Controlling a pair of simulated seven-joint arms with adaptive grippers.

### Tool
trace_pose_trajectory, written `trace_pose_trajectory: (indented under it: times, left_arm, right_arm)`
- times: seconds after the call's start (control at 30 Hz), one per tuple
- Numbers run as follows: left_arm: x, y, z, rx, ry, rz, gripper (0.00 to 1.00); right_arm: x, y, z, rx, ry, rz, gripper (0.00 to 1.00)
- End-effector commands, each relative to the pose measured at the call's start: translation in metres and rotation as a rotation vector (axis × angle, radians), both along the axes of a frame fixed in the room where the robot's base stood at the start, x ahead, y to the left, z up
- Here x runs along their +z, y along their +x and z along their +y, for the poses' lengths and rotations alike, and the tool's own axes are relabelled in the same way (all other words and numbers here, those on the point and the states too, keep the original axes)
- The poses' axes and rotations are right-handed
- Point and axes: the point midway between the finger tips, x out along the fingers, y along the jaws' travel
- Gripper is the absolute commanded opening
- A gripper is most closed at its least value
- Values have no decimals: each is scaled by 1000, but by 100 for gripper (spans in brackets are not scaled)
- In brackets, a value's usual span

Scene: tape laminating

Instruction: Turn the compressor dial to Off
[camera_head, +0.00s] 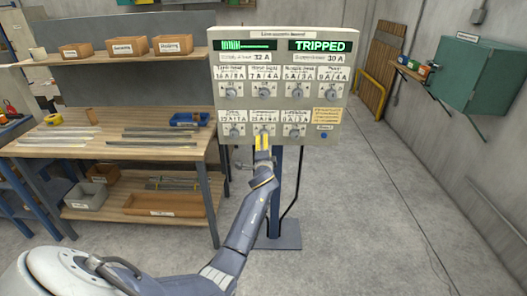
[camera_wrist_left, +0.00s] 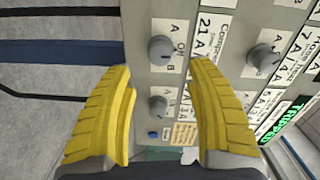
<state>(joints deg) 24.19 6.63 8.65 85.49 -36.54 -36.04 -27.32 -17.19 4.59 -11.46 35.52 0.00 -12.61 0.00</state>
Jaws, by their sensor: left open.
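The control panel (camera_head: 272,100) carries two rows of dials. The compressor dial (camera_head: 264,131) is the middle one of the lower row. In the left wrist view the compressor dial (camera_wrist_left: 160,48) is a grey knob with Off, A and B printed around it; I cannot tell which mark it points to. My left gripper (camera_head: 263,143), with yellow fingers, is in front of the panel just below this dial. In the wrist view the open left gripper (camera_wrist_left: 160,68) has the dial beyond the gap between its fingertips, apparently untouched. My right gripper is not in view.
Another dial (camera_wrist_left: 158,105) shows between the fingers, and an upper-row dial (camera_wrist_left: 264,58) lies to the right. The panel display reads TRIPPED (camera_head: 320,46). A wooden workbench (camera_head: 100,147) stands left of the panel. The floor to the right is clear.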

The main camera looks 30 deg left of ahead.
Motion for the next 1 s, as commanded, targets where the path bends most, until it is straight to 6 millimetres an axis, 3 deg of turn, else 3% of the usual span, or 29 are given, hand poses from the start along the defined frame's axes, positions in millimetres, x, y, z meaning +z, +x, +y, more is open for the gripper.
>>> trace_pose_trajectory:
  times: [0.33, 1.0]
  left_arm:
    - [0, -23, -14, 0, 0, 0, 56]
    - [2, -21, -19, -22, -64, -49, 56]
  right_arm:
    - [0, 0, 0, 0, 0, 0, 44]
    - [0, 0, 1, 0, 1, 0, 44]
